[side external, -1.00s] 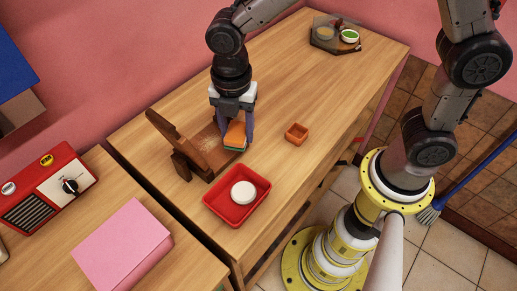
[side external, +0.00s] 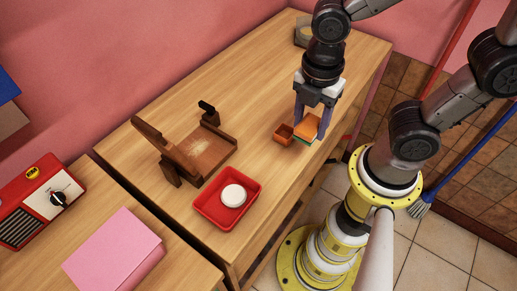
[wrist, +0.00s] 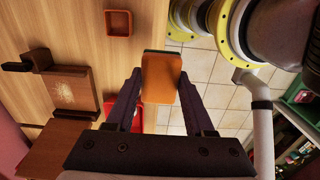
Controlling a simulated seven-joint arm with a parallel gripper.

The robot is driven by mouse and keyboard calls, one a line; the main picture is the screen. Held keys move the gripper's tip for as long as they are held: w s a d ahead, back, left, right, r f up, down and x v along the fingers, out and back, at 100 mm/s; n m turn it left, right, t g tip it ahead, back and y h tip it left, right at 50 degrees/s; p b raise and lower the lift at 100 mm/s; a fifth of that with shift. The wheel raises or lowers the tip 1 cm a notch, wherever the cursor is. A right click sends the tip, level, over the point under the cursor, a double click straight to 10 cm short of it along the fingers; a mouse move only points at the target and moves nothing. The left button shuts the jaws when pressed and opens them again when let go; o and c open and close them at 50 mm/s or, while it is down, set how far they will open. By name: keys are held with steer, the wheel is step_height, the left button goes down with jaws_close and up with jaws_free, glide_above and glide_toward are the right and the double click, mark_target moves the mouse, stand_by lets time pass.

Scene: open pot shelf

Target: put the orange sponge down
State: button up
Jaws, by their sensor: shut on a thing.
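The orange sponge (side external: 308,126) has a green layer on its underside. My gripper (side external: 312,128) is shut on it near the right edge of the wooden table, just right of a small orange-brown square bowl (side external: 283,135). In the wrist view the sponge (wrist: 161,77) sits between my two fingers, with the table edge and floor tiles behind it. The bowl (wrist: 119,23) shows apart from it there. I cannot tell whether the sponge touches the table.
A red tray (side external: 208,213) holds a round white thing (side external: 233,195). A brown wooden stand (side external: 220,147) is at the left of the table. A grey tray (side external: 302,36) stands at the back, partly hidden by my arm. The table middle (side external: 240,85) is clear.

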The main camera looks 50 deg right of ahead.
steer(key=w+a+f, duration=0.2)
steer(key=w+f, duration=0.1)
steer(key=w, duration=0.2)
glide_above(259, 157)
steer(key=f, duration=0.4)
steer(key=shift+s+d+f, duration=0.1)
steer(key=shift+s+f, duration=0.1)
steer(key=shift+f, duration=0.2)
steer(key=shift+w+f, duration=0.2)
steer(key=shift+f, duration=0.1)
steer(key=shift+w+f, duration=0.1)
steer(key=shift+f, duration=1.5)
steer(key=shift+f, duration=0.15)
steer(key=o, duration=1.3)
